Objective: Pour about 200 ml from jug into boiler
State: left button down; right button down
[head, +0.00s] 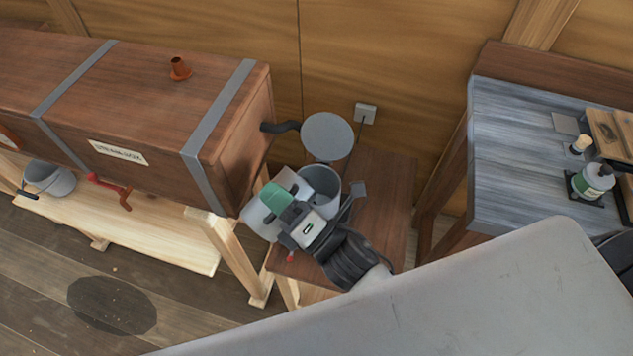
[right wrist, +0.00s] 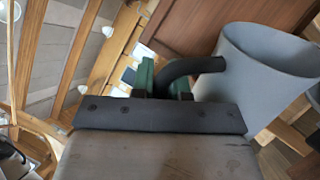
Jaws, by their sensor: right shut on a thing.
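My right gripper (head: 277,198) is over the small wooden stand, shut on the jug's handle. In the right wrist view the jug (right wrist: 262,75) is a blue-grey vessel with a dark curved handle (right wrist: 192,66) between the green fingers (right wrist: 163,85). It looks close to upright; its contents are hidden. In the head view an open grey vessel (head: 322,183) stands right beside the gripper; I cannot tell surely whether it is the jug or the boiler's body. The boiler's round grey lid (head: 328,137) shows just behind it, near a black pipe (head: 280,127). My left gripper is not in view.
The wooden steam box (head: 150,110) stands close on the left, on a pale trestle with a grey bucket (head: 50,178) below. The wooden stand (head: 385,185) is under the gripper. A grey-topped bench (head: 510,140) with a bottle (head: 592,180) is on the right.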

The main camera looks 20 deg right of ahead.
aim_at(289, 184)
jog(key=shift+w+d+m+t+h, duration=0.15)
jog(key=shift+d+m+t+h, duration=0.2)
jog(key=shift+m, duration=0.35)
dwell(0.8)
jog(key=shift+w+d+r+m+h, duration=0.15)
jog(key=shift+w+d+r+m, duration=0.1)
jog(key=shift+d+m, duration=0.25)
jog(key=shift+w+d+r+m+h, duration=0.1)
jog(key=shift+w+d+r+m, duration=0.1)
jog(key=shift+d+m, duration=0.25)
dwell(0.8)
